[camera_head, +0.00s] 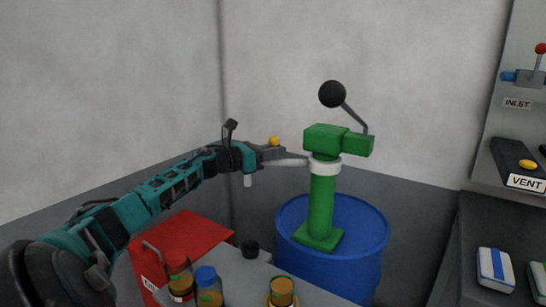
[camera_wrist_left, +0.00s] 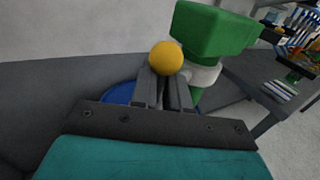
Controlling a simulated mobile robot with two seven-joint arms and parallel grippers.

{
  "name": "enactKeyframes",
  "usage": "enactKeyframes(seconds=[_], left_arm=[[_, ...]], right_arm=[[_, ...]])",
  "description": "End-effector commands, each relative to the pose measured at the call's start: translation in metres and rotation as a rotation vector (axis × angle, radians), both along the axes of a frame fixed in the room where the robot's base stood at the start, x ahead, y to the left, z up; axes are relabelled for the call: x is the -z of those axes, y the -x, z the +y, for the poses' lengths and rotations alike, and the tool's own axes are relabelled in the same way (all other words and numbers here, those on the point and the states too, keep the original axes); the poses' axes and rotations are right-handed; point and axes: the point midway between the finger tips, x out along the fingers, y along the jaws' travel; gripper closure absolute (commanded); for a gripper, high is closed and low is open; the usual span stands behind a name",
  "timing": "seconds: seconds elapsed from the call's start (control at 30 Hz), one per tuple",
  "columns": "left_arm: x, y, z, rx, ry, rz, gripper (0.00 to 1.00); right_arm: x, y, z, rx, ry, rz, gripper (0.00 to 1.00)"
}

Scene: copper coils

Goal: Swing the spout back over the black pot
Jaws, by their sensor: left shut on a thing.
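A green hand pump (camera_head: 322,200) stands upright on a blue drum (camera_head: 300,240). Its pale spout (camera_head: 288,162) runs left from a white collar (camera_head: 325,165) and ends in a downturned tip (camera_head: 248,180). My left gripper (camera_head: 278,153) is shut at the spout, beside a yellow ball knob (camera_head: 274,141). The left wrist view shows the knob (camera_wrist_left: 166,57) at the fingers (camera_wrist_left: 163,90); what lies between them is mostly hidden. A small black pot (camera_head: 250,248) stands on the grey surface, below the spout tip and at about the same picture column. My right gripper is not in view.
A red case (camera_head: 200,237) and several jars, one blue-capped (camera_head: 206,274), stand at front left on and beside a grey surface (camera_head: 230,272). The pump's lever has a black ball (camera_head: 332,94). A dark bench (camera_head: 470,250) with a VENT box (camera_head: 520,165) above is at right.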

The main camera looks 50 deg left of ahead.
Motion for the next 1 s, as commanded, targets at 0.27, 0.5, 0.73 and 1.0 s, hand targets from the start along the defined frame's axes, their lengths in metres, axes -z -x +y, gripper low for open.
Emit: enactKeyframes(seconds=[0.27,0.5,0.73,1.0], left_arm=[[-0.0117,-0.0004,0.0048,-0.013,0.003,-0.02,1.0],[-0.0118,-0.0006,0.0046,-0.013,0.003,-0.02,0.7],[-0.0093,-0.0005,0.0034,-0.009,0.003,-0.016,0.6],[-0.0047,0.0019,0.0033,-0.008,0.002,-0.009,0.6]], right_arm=[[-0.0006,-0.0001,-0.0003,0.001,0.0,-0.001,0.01],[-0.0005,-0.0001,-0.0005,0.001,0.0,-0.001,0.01],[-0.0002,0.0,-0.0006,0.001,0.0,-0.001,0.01],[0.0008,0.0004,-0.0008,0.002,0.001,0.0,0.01]])
